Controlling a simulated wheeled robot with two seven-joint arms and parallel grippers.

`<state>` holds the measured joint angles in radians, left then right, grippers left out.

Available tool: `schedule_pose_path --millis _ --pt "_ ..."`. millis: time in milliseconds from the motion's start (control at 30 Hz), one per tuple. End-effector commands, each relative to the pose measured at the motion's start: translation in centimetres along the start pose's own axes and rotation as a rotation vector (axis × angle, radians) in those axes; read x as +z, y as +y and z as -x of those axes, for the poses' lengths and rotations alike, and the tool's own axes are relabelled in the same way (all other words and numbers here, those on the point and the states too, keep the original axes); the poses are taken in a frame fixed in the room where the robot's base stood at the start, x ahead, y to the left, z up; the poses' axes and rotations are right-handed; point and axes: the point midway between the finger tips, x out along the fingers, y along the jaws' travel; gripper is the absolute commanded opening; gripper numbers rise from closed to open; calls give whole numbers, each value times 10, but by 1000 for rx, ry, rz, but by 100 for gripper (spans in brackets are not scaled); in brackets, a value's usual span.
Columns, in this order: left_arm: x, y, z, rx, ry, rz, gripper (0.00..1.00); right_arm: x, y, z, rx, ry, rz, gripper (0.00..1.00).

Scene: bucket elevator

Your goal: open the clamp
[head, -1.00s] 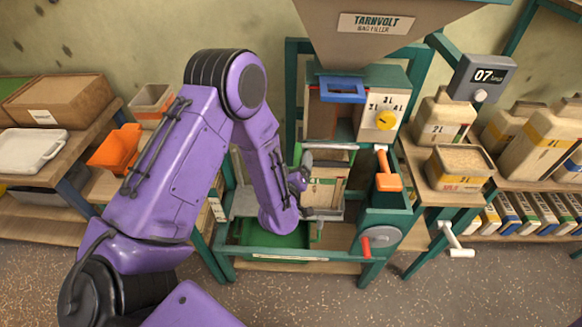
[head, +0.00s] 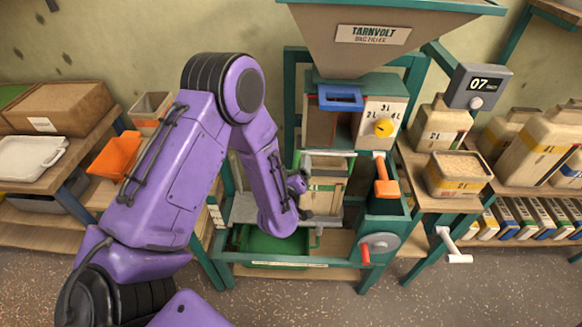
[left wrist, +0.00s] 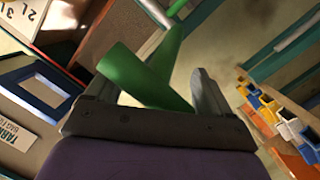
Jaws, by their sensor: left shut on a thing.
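The clamp shows as a pale bar (head: 328,153) across the front of the filler frame, above a tan bag (head: 325,190). My left gripper (head: 300,186) is at the left end of the clamp area, partly hidden by my purple forearm. In the left wrist view, my left gripper (left wrist: 150,88) is shut on a green handle (left wrist: 138,76), which lies slanted between its grey fingers. In the head view the hold itself is too small and covered to make out. My right gripper is not in view.
The filler's hopper (head: 390,24) hangs above. An orange lever (head: 385,178) and a grey wheel with a red handle (head: 378,244) are at the frame's right. A green tray (head: 268,245) sits low in the frame. Shelves with boxes flank both sides.

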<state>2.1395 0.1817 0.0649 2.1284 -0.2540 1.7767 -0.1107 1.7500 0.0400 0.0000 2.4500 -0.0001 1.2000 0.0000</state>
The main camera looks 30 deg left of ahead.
Motion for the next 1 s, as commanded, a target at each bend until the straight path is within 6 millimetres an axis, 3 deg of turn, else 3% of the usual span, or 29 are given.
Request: schedule_pose_path --millis 33,900,933,967,1000 --pt "2 7 0 17 -9 -2 27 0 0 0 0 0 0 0" --pt "3 6 0 16 -11 -2 27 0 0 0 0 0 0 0" --pt "3 6 0 15 -11 -1 92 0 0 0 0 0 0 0" --pt "3 6 0 15 -10 -1 100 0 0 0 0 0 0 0" --pt "3 5 0 13 -9 -1 100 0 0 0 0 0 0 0"
